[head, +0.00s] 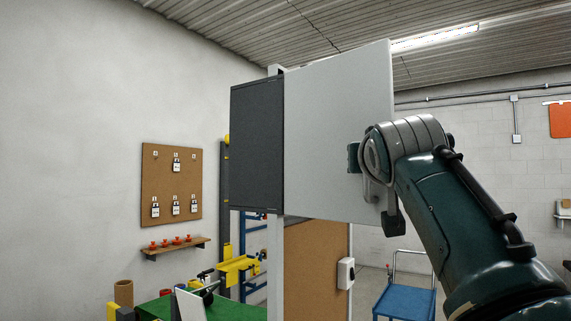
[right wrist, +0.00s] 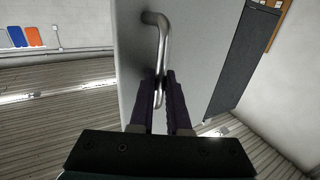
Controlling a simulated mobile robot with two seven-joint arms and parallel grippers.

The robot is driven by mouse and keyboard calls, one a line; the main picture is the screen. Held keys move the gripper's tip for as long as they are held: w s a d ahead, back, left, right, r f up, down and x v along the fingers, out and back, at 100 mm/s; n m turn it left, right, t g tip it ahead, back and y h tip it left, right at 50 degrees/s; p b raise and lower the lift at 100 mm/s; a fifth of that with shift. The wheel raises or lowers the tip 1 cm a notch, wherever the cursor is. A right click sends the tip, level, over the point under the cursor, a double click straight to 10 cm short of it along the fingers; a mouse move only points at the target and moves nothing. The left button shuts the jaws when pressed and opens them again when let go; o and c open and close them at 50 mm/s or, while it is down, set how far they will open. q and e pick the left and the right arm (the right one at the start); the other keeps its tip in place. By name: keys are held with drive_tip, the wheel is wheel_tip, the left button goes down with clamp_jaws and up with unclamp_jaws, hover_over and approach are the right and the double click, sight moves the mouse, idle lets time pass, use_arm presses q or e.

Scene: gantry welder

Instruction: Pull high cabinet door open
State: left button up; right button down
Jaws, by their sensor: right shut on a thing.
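The high cabinet's light grey door (head: 330,135) stands upright in the head view, its right edge looming nearer than its left. A dark grey panel (head: 257,145) of the cabinet meets its left edge. I cannot tell how far the door is swung. The door fills the middle of the right wrist view (right wrist: 135,60), with a bent metal handle (right wrist: 163,35) near one edge. My right gripper (right wrist: 167,82) is shut on the end part of this handle. In the head view my right arm hides the fingers and part of the door's right edge. My left gripper is out of view.
Below the cabinet are a light post and a brown board (head: 315,265) with a small white box (head: 345,272). A blue cart (head: 404,300) stands at lower right. A green bench (head: 160,306) and a padlock board (head: 171,185) are at left.

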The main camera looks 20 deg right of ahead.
drive_tip(key=shift+w+a, duration=0.1)
drive_tip(key=shift+a, duration=0.2)
drive_tip(key=c, duration=1)
unclamp_jaws()
drive_tip(key=shift+o, duration=0.5)
drive_tip(key=shift+d, duration=0.2)
drive_tip(key=b+v, duration=0.5)
drive_tip(key=v, duration=0.5)
